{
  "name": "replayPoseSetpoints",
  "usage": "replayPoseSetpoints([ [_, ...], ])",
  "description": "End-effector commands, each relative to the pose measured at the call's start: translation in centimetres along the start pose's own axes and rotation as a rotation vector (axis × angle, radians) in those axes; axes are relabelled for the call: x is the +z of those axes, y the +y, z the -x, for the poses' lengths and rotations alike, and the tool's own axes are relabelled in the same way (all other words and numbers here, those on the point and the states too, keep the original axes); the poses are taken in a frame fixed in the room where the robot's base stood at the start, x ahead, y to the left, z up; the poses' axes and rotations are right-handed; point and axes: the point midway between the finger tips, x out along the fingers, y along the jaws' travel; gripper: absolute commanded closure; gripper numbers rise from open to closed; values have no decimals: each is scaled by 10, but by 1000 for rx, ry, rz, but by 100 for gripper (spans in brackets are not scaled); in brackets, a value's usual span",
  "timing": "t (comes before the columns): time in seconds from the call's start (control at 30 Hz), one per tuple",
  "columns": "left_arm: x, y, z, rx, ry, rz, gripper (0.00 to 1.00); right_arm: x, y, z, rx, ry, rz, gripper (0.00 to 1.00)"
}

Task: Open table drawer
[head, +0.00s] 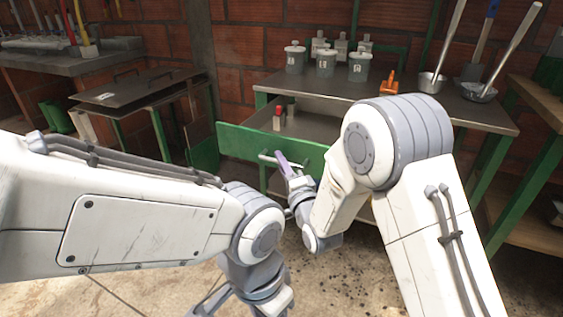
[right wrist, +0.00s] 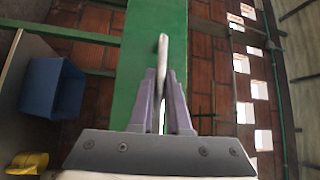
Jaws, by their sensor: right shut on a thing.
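The table (head: 400,106) is grey-topped with a green frame and stands against the brick wall. Its drawer has a green front (head: 235,141) and is pulled out from under the top, with a red-capped item (head: 277,118) visible inside. My right gripper (head: 283,163) is at the drawer front, shut on the metal handle (head: 266,157). In the right wrist view the purple fingers (right wrist: 162,100) close around the handle bar (right wrist: 163,55) before the green front. My left arm reaches in from the left; its gripper end is low in the head view, its fingers not clearly seen.
Several grey jars (head: 326,62), an orange item (head: 390,84) and metal ladles (head: 431,82) stand on the table. A lower dark table (head: 135,88) is at left. A wooden shelf unit (head: 540,100) is at right. A blue bin (right wrist: 52,88) shows in the right wrist view.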

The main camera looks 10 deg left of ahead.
Motion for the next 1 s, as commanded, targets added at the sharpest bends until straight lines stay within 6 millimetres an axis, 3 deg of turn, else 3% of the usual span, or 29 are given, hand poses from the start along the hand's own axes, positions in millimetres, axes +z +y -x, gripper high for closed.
replayPoseSetpoints([
  [0.2,0,0,0,0,0,0,50,-3,1,0,2,7,0,100],
  [0.23,0,0,0,0,0,0,50,-3,1,0,2,8,0,81],
  [0.3,0,0,0,0,0,0,50,-3,1,0,2,9,-1,55],
  [0.67,0,0,0,0,0,0,50,0,0,2,2,5,-1,55],
  [0.77,0,0,2,0,0,0,50,0,1,11,4,4,-1,55],
  [1.0,0,0,6,0,0,0,50,0,1,58,7,5,-1,55],
])
